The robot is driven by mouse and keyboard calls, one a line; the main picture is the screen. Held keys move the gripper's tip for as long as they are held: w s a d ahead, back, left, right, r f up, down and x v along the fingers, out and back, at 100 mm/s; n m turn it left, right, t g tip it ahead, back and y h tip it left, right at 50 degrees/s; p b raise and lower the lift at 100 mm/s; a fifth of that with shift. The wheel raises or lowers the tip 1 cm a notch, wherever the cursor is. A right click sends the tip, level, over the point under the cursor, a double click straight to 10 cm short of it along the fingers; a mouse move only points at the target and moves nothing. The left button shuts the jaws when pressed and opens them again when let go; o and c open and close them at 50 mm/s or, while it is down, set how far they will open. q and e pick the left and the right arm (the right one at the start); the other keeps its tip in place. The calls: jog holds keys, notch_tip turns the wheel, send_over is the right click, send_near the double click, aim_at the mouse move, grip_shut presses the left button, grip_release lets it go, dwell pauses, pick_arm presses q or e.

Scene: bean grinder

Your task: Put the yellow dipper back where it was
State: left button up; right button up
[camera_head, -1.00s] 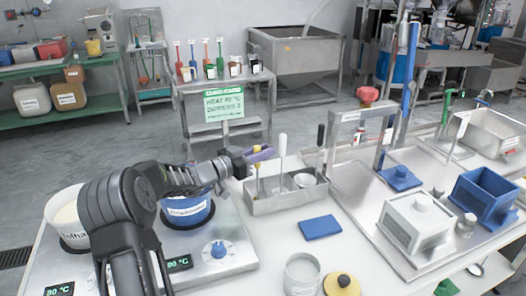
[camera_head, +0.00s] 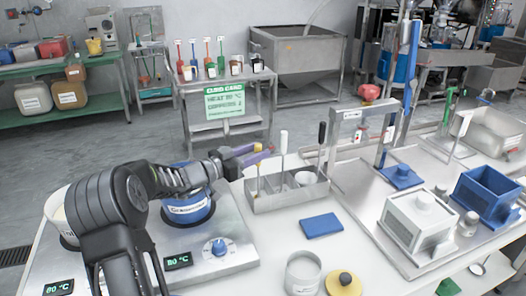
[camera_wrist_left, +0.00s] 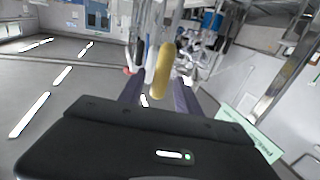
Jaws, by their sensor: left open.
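The yellow dipper (camera_head: 258,182) stands near the left end of a steel tray (camera_head: 290,198) in the head view, its handle rising toward my fingers. My left gripper (camera_head: 252,154), with purple fingers, is open just above it. In the left wrist view the yellow handle (camera_wrist_left: 163,72) shows beyond and between the two spread fingers (camera_wrist_left: 158,98); I cannot tell whether it touches them. The dipper's lower end is hidden by the tray wall. My right gripper is not in view.
A white-handled tool (camera_head: 283,150) and a black-handled tool (camera_head: 321,142) stand in the same tray. A blue pot (camera_head: 188,210) sits on the heater (camera_head: 225,262) beneath my left arm. A blue block (camera_head: 321,226) lies before the tray. A sign stand (camera_head: 224,104) is behind.

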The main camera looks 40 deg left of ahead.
pick_arm(q)
jog(key=b+v, duration=0.1)
jog(key=v, duration=0.8)
jog(key=shift+b, duration=0.4)
jog(key=shift+w, duration=0.1)
dwell(0.8)
